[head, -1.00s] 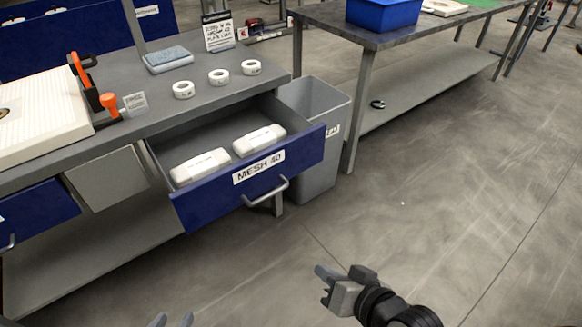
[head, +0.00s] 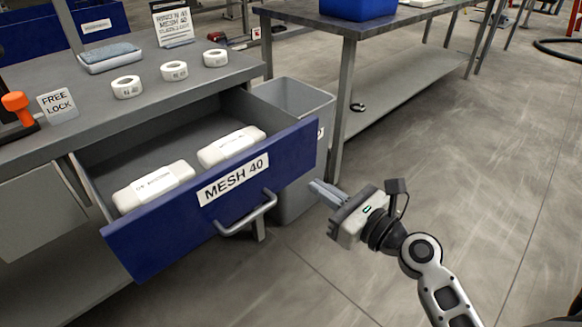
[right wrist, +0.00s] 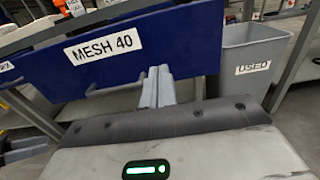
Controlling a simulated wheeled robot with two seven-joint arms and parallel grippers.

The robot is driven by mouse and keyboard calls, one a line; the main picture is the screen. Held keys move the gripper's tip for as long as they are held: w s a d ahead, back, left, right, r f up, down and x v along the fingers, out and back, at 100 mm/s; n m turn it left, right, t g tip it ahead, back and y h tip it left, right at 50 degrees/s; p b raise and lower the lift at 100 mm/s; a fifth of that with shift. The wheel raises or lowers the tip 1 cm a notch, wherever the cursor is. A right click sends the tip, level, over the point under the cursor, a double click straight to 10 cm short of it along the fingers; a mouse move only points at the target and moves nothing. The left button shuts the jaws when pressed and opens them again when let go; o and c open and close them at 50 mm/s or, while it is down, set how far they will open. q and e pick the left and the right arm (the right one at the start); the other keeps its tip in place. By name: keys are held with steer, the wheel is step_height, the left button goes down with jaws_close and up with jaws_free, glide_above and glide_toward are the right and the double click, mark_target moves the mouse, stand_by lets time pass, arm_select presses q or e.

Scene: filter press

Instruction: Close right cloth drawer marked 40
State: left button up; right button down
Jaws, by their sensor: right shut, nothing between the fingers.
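The blue drawer marked MESH 40 (head: 150,245) stands pulled out from the grey bench in the head view. Two white wrapped rolls (head: 153,187) lie inside it. Its grey bar handle (head: 248,216) is on the front, below the label. My right gripper (head: 318,188) is shut and empty, just right of the drawer front. In the right wrist view its closed fingers (right wrist: 158,78) point at the drawer front (right wrist: 180,48), over the handle's right end. I cannot tell whether they touch.
A grey bin marked USED (right wrist: 250,55) stands right of the drawer, close behind my right gripper. White tape rolls (head: 174,71), a sign and a blue pad lie on the bench top. A second table (head: 350,28) is behind.

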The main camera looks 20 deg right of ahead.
mark_target(281, 162)
steer(key=x, duration=0.7)
steer(key=shift+w+f, duration=0.1)
steer(key=shift+w, duration=0.1)
steer(key=shift+w+a, duration=0.2)
steer(key=shift+w, duration=0.2)
steer(key=shift+w, duration=0.1)
